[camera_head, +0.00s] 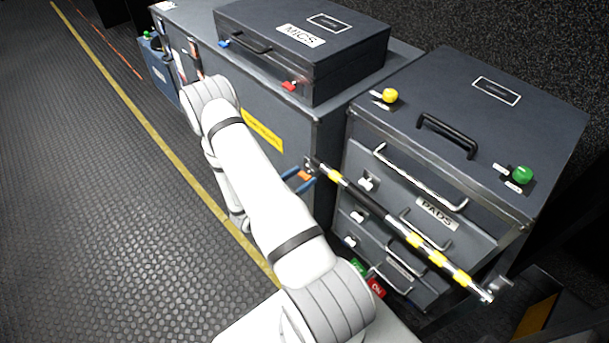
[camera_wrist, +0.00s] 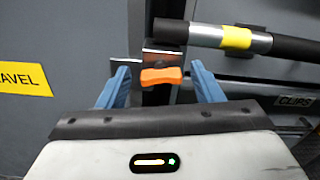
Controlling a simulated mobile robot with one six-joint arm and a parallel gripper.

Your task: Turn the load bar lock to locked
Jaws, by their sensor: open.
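The load bar (camera_head: 402,232), black with yellow bands and silver ends, runs across the front of the drawer case. It also shows at the top right of the wrist view (camera_wrist: 285,45). The load bar lock shows as an orange handle (camera_wrist: 161,76) lying roughly level at a metal bracket, just below the bar's left end. It is small in the head view (camera_head: 305,175). My gripper (camera_wrist: 159,80) has its blue fingers open, one on each side of the orange handle, with gaps visible. The head view also shows my gripper (camera_head: 299,181) beside the lock.
The drawer case (camera_head: 480,115) has several handles, a yellow knob (camera_head: 390,95) and a green knob (camera_head: 521,175). A MICS case (camera_head: 305,45) sits on the cabinet to its left. A yellow label (camera_wrist: 24,79) is left of the gripper. The floor at left (camera_head: 80,200) is clear.

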